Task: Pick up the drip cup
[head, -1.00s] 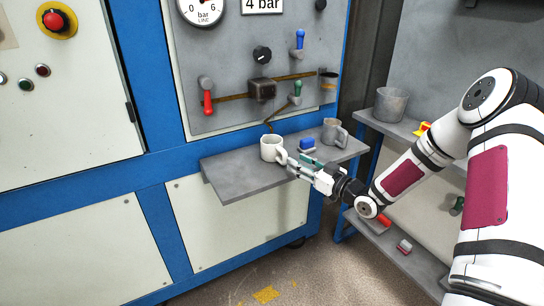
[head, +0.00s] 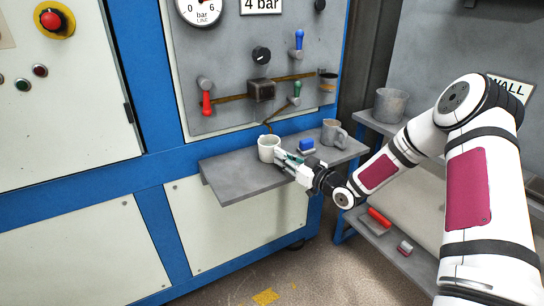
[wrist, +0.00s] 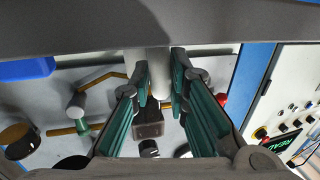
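The drip cup, a pale mug (head: 268,148), stands upright on the grey shelf (head: 240,182) below the thin bent pipe of the panel. My gripper (head: 283,157) is at the right side of this mug, where its handle is now largely hidden by the fingers. In the wrist view my gripper (wrist: 160,78) has its green-padded fingers apart, with a pale upright part of the mug (wrist: 160,82) between the tips. I see no firm grip on it. A second mug, grey (head: 332,132), stands farther right on the shelf.
A blue block (head: 306,146) lies on the shelf between the mugs, close to my gripper. The panel with its red lever (head: 207,103) and green lever (head: 296,93) rises behind. A grey bucket (head: 390,105) stands on the right rack. The shelf's left part is clear.

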